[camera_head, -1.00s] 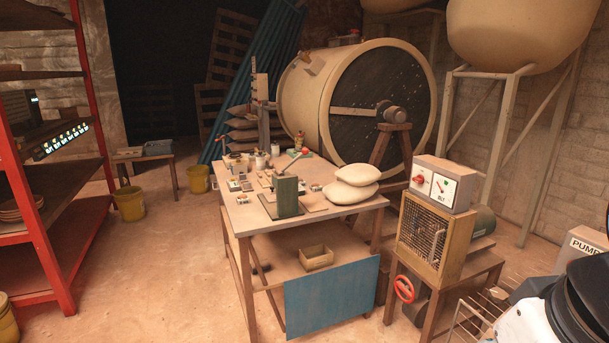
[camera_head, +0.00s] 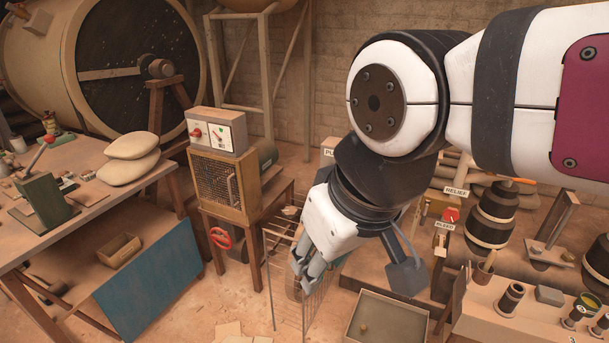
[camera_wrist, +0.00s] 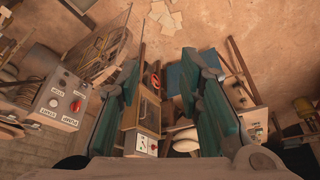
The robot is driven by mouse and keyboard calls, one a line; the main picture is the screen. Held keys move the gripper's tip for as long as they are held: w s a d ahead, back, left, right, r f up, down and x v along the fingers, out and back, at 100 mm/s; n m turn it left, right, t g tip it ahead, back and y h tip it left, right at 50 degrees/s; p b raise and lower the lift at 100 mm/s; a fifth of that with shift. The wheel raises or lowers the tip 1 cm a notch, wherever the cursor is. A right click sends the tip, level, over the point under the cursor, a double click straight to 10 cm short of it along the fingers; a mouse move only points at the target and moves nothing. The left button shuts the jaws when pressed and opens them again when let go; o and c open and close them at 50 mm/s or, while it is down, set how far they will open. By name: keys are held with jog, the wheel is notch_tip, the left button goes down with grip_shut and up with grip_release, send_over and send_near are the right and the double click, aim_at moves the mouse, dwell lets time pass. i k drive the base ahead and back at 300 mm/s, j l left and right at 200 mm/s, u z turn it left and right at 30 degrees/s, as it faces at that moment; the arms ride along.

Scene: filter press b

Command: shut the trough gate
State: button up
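I cannot make out a trough gate for certain in either view. My gripper (camera_head: 306,272) hangs pointing down in the middle of the head view, in front of a wire rack. In the wrist view my gripper (camera_wrist: 166,68) shows two teal-padded fingers wide apart with nothing held between them.
A wooden cabinet (camera_head: 222,187) with a switch box (camera_head: 217,131) and red handwheel (camera_head: 220,238) stands left of my gripper. The wire rack (camera_head: 283,285) is close by. A worktable (camera_head: 90,205) is at left. Banded pots (camera_head: 490,218) and a bench (camera_head: 480,297) are at right.

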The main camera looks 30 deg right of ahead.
aim_at(462, 283)
jog(key=z, duration=1.8)
